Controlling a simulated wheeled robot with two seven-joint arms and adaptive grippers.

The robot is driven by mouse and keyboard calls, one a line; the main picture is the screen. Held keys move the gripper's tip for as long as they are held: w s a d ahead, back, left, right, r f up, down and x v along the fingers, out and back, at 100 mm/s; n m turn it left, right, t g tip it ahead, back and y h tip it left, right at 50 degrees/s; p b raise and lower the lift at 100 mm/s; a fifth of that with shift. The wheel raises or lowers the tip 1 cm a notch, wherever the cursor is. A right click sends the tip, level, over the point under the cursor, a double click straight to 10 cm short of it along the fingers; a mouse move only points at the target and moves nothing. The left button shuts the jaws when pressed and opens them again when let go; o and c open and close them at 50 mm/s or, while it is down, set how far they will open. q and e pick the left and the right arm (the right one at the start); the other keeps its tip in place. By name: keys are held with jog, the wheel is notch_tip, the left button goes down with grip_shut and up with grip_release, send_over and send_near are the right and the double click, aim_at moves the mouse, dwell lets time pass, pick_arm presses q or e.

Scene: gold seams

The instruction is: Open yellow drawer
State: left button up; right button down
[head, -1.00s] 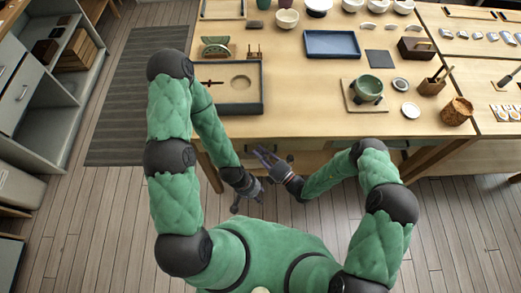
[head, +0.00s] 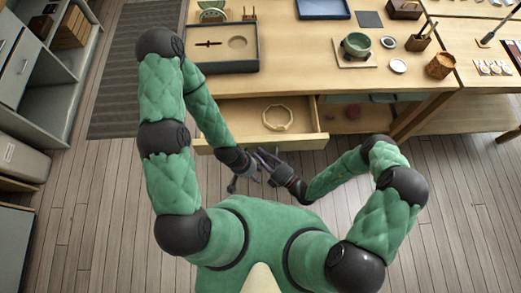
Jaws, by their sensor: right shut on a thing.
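The drawer (head: 303,141) is pale yellowish wood and sits under the workbench top. It stands pulled out toward me, and a pale ring-shaped thing (head: 279,119) lies inside. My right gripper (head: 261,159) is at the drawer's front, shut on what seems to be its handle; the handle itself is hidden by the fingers. My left gripper (head: 244,183) hangs just below and left of it, fingers apart, with nothing seen between them.
An open shelf lies right of the drawer. Grey cabinets (head: 22,65) stand at left. The plank floor around me is clear.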

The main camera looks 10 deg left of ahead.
jog(key=shift+s+d, duration=0.25)
jog(key=shift+s, duration=0.35)
jog(key=c, duration=1.4)
grip_release()
jog(key=shift+v, duration=6)
jog(key=shift+s, duration=0.1)
